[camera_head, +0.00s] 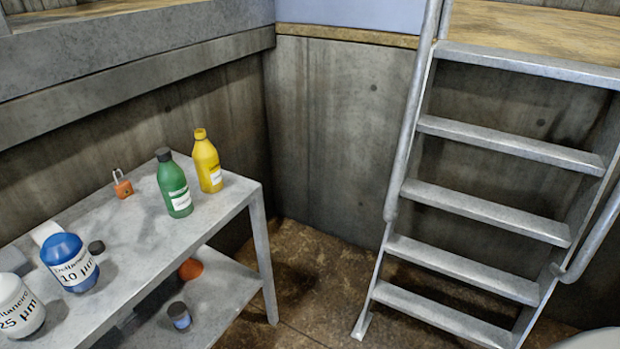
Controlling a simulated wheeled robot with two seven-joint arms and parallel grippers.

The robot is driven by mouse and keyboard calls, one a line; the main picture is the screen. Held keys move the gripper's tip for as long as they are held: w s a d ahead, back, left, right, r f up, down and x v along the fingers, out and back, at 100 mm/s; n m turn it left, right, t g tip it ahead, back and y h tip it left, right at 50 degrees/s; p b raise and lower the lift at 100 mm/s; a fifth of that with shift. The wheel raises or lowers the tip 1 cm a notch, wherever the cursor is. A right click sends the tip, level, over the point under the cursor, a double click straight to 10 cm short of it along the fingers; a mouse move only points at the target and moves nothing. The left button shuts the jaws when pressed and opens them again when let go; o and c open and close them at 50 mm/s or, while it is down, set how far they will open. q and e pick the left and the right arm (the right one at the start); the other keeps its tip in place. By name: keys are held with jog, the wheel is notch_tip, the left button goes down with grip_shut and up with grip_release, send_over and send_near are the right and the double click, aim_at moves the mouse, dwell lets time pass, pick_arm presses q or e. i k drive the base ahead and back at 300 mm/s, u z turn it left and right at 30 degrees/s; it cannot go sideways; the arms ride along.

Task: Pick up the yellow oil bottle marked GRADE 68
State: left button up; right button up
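A yellow bottle (207,163) with a yellow cap and a white label stands upright on the grey metal table (135,235), near its far right corner. The print on its label is too small to read. A green bottle (173,186) with a dark cap stands upright just left of it and a little nearer. Neither of my grippers shows in the head view, and nothing is seen touching the yellow bottle.
An orange padlock (123,188), a small dark cylinder (96,247), a blue container (69,262) and a white container (20,308) share the tabletop. A lower shelf (215,290) holds small items. A metal ladder (480,206) stands right. Concrete walls close off the back.

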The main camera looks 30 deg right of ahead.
aim_at(204, 156)
jog(key=z, duration=1.2)
jog(key=i, duration=0.85)
jog(key=u, duration=0.95)
jog(key=i, duration=0.25)
jog(key=z, duration=1.75)
jog(key=k, duration=0.1)
jog(key=u, duration=0.1)
